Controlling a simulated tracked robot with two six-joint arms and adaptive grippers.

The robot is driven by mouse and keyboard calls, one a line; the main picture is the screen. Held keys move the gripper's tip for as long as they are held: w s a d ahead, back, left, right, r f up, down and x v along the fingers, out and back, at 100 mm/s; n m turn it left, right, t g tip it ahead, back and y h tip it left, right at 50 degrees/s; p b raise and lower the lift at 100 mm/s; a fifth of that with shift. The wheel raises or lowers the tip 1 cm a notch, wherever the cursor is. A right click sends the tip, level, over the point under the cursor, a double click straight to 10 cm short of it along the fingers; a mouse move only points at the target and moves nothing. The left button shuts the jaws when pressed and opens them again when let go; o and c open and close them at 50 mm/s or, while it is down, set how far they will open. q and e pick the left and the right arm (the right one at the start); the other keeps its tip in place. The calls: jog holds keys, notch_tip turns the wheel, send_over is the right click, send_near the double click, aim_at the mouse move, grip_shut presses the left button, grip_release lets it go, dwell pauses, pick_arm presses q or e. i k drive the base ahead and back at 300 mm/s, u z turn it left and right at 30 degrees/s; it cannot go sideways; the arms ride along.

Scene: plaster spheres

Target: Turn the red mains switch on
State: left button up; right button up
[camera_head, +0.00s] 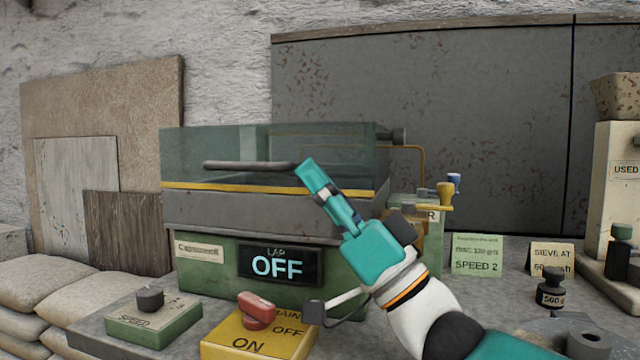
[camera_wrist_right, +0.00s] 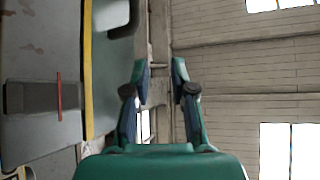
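The red mains switch (camera_head: 257,310) is a red knob on top of a yellow box (camera_head: 225,340) at the bottom of the head view. The box is lettered ON at its front and OFF to the right. The lap machine's display (camera_head: 278,265) reads OFF. My right gripper (camera_head: 311,172) is up in front of the machine's clear lid, well above the switch and apart from it. In the wrist view its two fingers (camera_wrist_right: 160,68) stand apart with nothing between them. The switch does not show in the wrist view. My left gripper is not in view.
A green speed box with a black knob (camera_head: 150,298) sits left of the switch. The lap machine (camera_head: 205,215) with its lid handle (camera_head: 250,166) stands behind. Sign cards (camera_head: 478,256) and a 500 g weight (camera_head: 551,290) are on the right. Sacks (camera_head: 60,300) lie at left.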

aim_at(259, 312)
jog(key=k, duration=1)
